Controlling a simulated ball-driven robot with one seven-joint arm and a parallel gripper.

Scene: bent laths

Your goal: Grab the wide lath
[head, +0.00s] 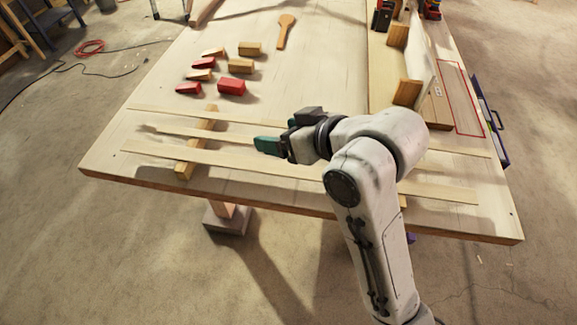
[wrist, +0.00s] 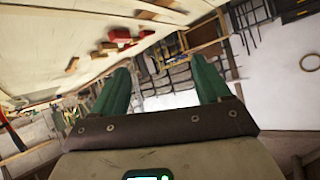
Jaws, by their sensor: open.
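Three long pale laths lie across the near part of the wooden workbench. The nearest one looks widest, so I take it as the wide lath (head: 235,163); my arm hides its middle. A middle lath (head: 225,136) and a far lath (head: 165,111) lie behind it. The left parts of the laths rest across a wooden bar (head: 187,165). My gripper (head: 268,146) has green fingers and points left, appearing above the laths near the middle one. In the wrist view, its fingers (wrist: 162,78) are apart with nothing between them. No lath is clearly seen there.
Red and tan blocks (head: 231,87) and a wooden spoon-shaped piece (head: 285,32) lie farther back on the workbench (head: 330,60). An upright pale board (head: 421,62) with wooden blocks stands at right. A red outline (head: 462,98) marks the right side.

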